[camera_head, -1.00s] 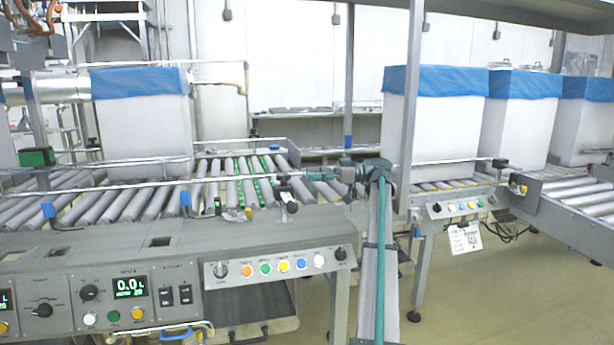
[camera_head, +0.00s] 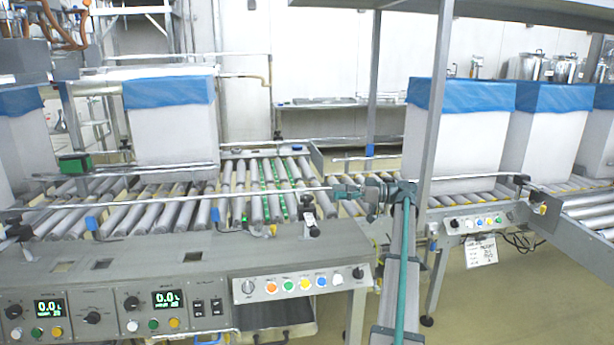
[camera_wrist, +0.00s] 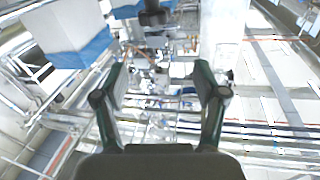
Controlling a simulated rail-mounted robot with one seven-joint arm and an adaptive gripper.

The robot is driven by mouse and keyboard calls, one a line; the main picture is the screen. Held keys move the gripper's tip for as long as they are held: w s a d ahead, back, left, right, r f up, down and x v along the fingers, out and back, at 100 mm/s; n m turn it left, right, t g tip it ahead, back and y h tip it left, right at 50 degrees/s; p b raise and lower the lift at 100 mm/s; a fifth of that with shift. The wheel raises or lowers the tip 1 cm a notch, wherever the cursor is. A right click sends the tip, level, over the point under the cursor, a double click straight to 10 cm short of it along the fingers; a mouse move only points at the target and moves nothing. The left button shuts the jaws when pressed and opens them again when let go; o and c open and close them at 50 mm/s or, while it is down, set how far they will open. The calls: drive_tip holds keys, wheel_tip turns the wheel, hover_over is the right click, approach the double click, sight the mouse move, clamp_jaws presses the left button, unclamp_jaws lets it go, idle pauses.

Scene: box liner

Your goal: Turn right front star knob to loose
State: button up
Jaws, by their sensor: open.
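A black knob on a clamp bracket (camera_head: 313,230) stands at the front edge of the conveyor, near the right end of the long front guide rail (camera_head: 180,203). It looks like the right front star knob, but its lobes are too small to tell. My gripper (camera_head: 337,191) is above it and slightly right in the head view, apart from it in the picture. In the wrist view my gripper (camera_wrist: 162,85) is open, with nothing held between its two green-edged fingers. I cannot pick out the knob with certainty in the wrist view.
A white box with a blue liner (camera_head: 170,125) stands on the left rollers. Another lined box (camera_head: 460,135) stands right, behind an upright post (camera_head: 432,130) close to my arm. A button panel (camera_head: 295,284) is below the conveyor edge. The rollers (camera_head: 235,195) behind the rail are clear.

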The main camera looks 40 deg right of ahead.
sight(306, 196)
drive_tip(key=s+a+f+m+t+h+p, duration=0.2)
drive_tip(key=s+a+t+h+p, duration=0.15)
drive_tip(key=p, duration=0.65)
drive_tip(key=shift+g+h, duration=0.25)
drive_tip(key=shift+h, duration=0.2)
drive_tip(key=x, duration=0.4)
drive_tip(key=d+x, duration=0.1)
drive_tip(key=x, duration=0.2)
drive_tip(key=w+x, duration=0.1)
drive_tip(key=x, duration=0.3)
drive_tip(key=shift+w+d+f, duration=0.1)
drive_tip(key=shift+w+f, duration=0.1)
drive_tip(key=shift+w, duration=0.05)
